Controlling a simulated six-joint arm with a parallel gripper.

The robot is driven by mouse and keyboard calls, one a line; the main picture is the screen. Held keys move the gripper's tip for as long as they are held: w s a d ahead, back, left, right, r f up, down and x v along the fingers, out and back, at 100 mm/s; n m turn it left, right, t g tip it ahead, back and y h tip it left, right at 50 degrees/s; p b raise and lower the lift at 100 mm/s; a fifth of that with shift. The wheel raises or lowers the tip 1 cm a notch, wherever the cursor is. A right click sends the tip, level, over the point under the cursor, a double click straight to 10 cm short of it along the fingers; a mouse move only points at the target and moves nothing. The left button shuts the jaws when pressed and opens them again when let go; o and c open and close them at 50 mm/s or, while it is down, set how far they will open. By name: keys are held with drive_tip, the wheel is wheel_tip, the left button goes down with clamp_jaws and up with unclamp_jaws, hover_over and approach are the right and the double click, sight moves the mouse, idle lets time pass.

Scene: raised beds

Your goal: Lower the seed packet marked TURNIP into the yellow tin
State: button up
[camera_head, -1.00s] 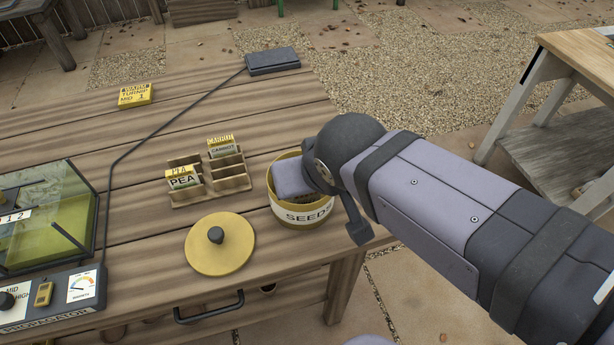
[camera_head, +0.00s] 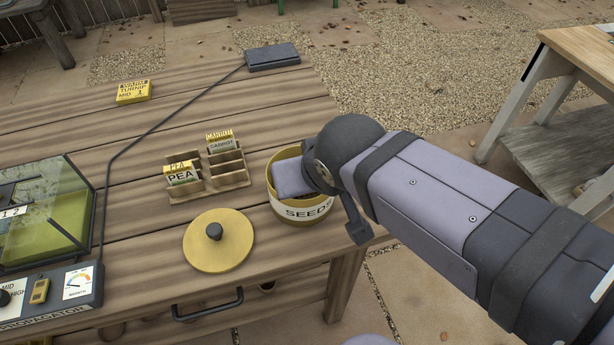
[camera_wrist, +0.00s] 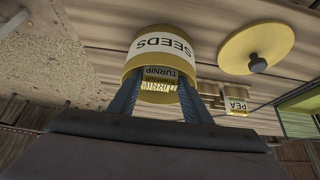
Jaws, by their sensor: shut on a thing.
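The yellow tin (camera_head: 303,207), labelled SEEDS, stands open on the wooden bench; it also shows in the wrist view (camera_wrist: 160,50). My gripper (camera_wrist: 160,95) is shut on the seed packet marked TURNIP (camera_wrist: 160,76), whose name reads upside down there. In the head view my wrist (camera_head: 322,170) is over the tin's mouth and hides the fingers and the packet. How deep the packet sits in the tin cannot be told. The tin's yellow lid (camera_head: 218,240) with a dark knob lies on the bench to its left.
A wooden rack (camera_head: 210,175) holds a PEA packet (camera_head: 181,173) and a CARROT packet (camera_head: 220,142). A glass-sided propagator (camera_head: 45,215) stands at the left.

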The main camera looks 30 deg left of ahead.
drive_tip(key=shift+f+b, duration=0.35)
drive_tip(key=shift+f, duration=0.15)
idle(0.4)
drive_tip(key=o, duration=1.1)
drive_tip(key=p+v, duration=0.6)
drive_tip(key=p, duration=0.2)
drive_tip(key=shift+r, duration=0.45)
drive_tip(key=p, duration=0.4)
drive_tip(key=shift+s+d+r, duration=0.15)
drive_tip(key=shift+s+d, duration=0.05)
